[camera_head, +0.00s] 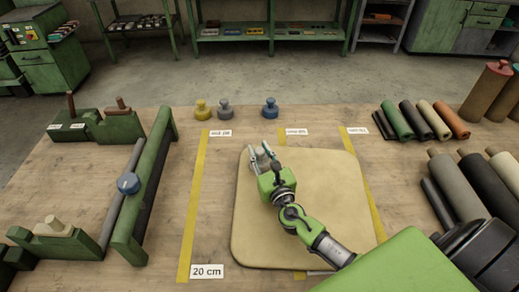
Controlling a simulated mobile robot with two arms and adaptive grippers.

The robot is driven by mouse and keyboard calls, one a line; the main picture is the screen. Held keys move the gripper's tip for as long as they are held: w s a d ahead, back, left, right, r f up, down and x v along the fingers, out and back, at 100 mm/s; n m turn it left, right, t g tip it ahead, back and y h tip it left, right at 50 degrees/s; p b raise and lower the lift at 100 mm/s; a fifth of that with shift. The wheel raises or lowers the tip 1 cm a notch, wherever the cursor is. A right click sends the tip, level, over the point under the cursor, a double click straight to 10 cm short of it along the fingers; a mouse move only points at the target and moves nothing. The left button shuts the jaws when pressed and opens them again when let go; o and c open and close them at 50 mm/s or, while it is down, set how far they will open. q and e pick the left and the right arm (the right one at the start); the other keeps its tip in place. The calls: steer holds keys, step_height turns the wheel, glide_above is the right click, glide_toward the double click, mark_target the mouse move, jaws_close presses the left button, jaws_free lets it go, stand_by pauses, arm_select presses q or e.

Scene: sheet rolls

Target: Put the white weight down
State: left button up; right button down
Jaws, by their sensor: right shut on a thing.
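My right gripper (263,158) is over the left upper part of the tan mat (330,215), with its fingers pointing toward the back of the table. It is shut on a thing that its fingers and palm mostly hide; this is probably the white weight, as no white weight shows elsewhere. I cannot tell whether it touches the mat. My left gripper is not in view.
A yellow weight (203,110), a grey weight (224,109) and a blue weight (270,108) stand at the back edge. Yellow strips (193,205) cross the table. Coloured rolls (425,118) lie at right. A green frame (148,190) stands at left.

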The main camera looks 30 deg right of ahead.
steer(key=shift+r, duration=0.3)
steer(key=shift+f, duration=0.15)
steer(key=c, duration=1.7)
jaws_free()
steer(key=shift+f, duration=0.15)
steer(key=shift+s, duration=0.1)
steer(key=shift+r, duration=0.2)
steer(key=s, duration=0.3)
steer(key=s+a+b, duration=0.1)
steer(key=s, duration=0.3)
steer(key=s+b, duration=0.1)
steer(key=s, duration=0.2)
steer(key=shift+s+a+f, duration=0.2)
steer(key=shift+s+a, duration=0.1)
steer(key=shift+s, duration=0.05)
steer(key=shift+s+r, duration=0.15)
steer(key=shift+s, duration=0.45)
